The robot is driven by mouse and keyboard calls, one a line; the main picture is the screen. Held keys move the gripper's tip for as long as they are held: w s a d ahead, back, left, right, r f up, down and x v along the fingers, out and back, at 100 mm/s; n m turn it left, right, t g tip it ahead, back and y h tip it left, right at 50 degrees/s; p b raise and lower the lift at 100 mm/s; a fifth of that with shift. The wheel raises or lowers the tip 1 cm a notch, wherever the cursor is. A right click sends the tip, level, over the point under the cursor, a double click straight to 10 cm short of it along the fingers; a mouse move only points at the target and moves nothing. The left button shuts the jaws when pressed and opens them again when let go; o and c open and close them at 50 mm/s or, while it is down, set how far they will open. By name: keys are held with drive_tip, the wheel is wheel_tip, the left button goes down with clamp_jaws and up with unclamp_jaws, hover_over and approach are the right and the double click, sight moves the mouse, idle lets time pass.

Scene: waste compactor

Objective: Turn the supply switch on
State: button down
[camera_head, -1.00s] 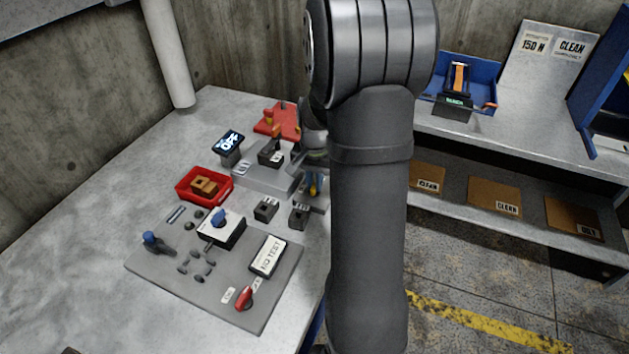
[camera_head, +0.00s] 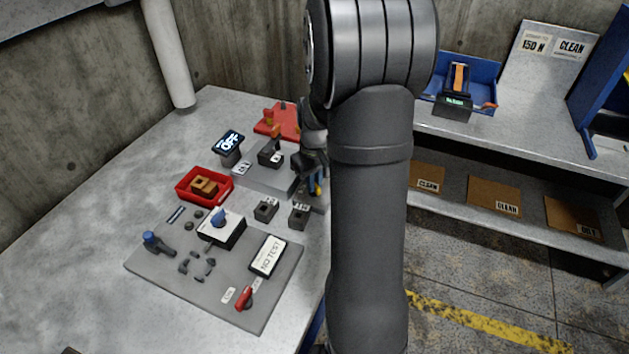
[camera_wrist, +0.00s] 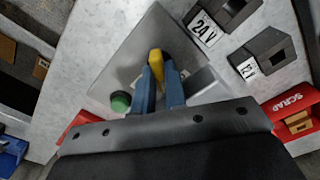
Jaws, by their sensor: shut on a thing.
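My gripper (camera_wrist: 160,86) has blue fingers closed on a yellow piece (camera_wrist: 155,58) above a grey plate (camera_wrist: 122,72). A green button (camera_wrist: 120,102) sits beside the fingers on that plate. In the head view my gripper (camera_head: 314,181) is partly behind my arm, with the yellow piece (camera_head: 318,189) at its tips. A small display (camera_head: 230,143) reads OFF. Nearby, a dark box with an orange-brown lever (camera_head: 275,136) stands on a grey base (camera_head: 256,178). No readable label marks the supply switch, so I cannot tell which control it is.
Two small dark blocks (camera_head: 265,209) (camera_head: 299,215) stand close to the gripper. A red tray (camera_head: 180,190) holds brown blocks. A grey control panel (camera_head: 200,290) with a blue knob and red lever lies in front. The table's left side is clear.

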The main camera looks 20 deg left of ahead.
drive_tip(key=n, duration=0.6)
drive_tip(key=shift+n, duration=0.3)
idle(0.4)
drive_tip(key=c, duration=1.5)
unclamp_jaws()
drive_tip(key=shift+o, duration=0.2)
drive_tip(key=shift+r, duration=0.15)
wheel_tip(320, 180, up, 17)
